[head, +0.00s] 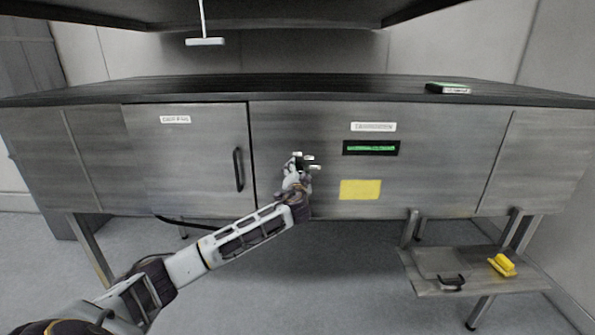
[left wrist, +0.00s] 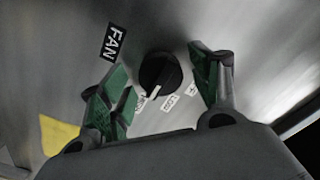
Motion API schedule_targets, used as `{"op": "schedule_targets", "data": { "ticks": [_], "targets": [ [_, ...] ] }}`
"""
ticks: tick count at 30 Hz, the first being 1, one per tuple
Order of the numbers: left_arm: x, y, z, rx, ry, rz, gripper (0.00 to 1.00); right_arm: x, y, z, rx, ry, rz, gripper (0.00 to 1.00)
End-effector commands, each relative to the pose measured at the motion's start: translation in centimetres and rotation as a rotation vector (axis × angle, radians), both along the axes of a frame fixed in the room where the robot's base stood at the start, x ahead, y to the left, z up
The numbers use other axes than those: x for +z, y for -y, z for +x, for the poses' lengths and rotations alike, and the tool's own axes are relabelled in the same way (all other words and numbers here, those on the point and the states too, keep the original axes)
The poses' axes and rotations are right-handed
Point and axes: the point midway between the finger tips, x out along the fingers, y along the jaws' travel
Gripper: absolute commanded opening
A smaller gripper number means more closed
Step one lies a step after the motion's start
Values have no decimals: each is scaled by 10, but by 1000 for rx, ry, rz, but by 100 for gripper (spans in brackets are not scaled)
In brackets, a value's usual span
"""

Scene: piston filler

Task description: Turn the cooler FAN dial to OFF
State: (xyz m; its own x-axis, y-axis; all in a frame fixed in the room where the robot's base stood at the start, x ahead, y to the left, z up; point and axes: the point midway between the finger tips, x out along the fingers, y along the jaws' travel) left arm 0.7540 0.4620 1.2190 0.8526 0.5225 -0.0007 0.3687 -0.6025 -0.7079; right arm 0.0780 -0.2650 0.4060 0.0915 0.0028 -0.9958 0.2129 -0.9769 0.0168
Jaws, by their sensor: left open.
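The FAN dial (left wrist: 160,75) is a round black knob on the grey metal front, seen in the left wrist view. Its white pointer line aims down and slightly left in that view, toward small white labels (left wrist: 170,102) that are too small or covered to read surely. A black FAN plate (left wrist: 113,42) is beside it. My left gripper (head: 304,161) is open in front of the cabinet front. In the left wrist view its green-padded fingers (left wrist: 165,88) stand either side of the dial; I cannot tell whether they touch it. In the head view the gripper hides the dial.
The cabinet (head: 440,150) has a door with a dark handle (head: 238,170) left of my gripper. A green-lit display (head: 371,148) and yellow label (head: 360,189) are to its right. A low shelf (head: 425,262) holds a yellow object (head: 503,265). A pull bar (head: 205,41) hangs above.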

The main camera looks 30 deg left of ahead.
Motion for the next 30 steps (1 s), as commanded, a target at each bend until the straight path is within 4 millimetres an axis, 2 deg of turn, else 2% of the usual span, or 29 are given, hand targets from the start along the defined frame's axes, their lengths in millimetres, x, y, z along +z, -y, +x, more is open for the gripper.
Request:
{"op": "schedule_targets", "data": {
  "ticks": [15,26,30],
  "targets": [
    [0,-4,6,0,1,-1,63,2,-3,0,-1,-1,3,40],
    [0,-4,6,0,0,0,17,2,-2,0,0,0,2,40],
    [0,-4,6,0,1,-2,17,1,0,0,0,0,1,40]
  ]
}}
